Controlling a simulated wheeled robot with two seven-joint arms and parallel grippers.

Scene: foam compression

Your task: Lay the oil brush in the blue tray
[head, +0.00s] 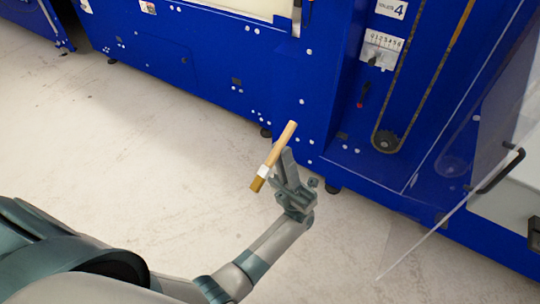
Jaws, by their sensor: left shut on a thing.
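The oil brush (280,147) has a light wooden handle, a pale band and brown bristles. It is tilted in the head view, with the handle end up and right and the bristles down and left. My left gripper (281,163) is shut on the brush and holds it up in front of the blue machine. The fingers hide a little of the brush's side. No separate blue tray can be made out in this view. My right gripper is not in view.
A large blue machine (215,75) stands along the back. On its right are a chain on a sprocket (386,141) and a clear door panel (450,165) with a black handle (501,171), swung outward. The pale floor (130,150) at left is clear.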

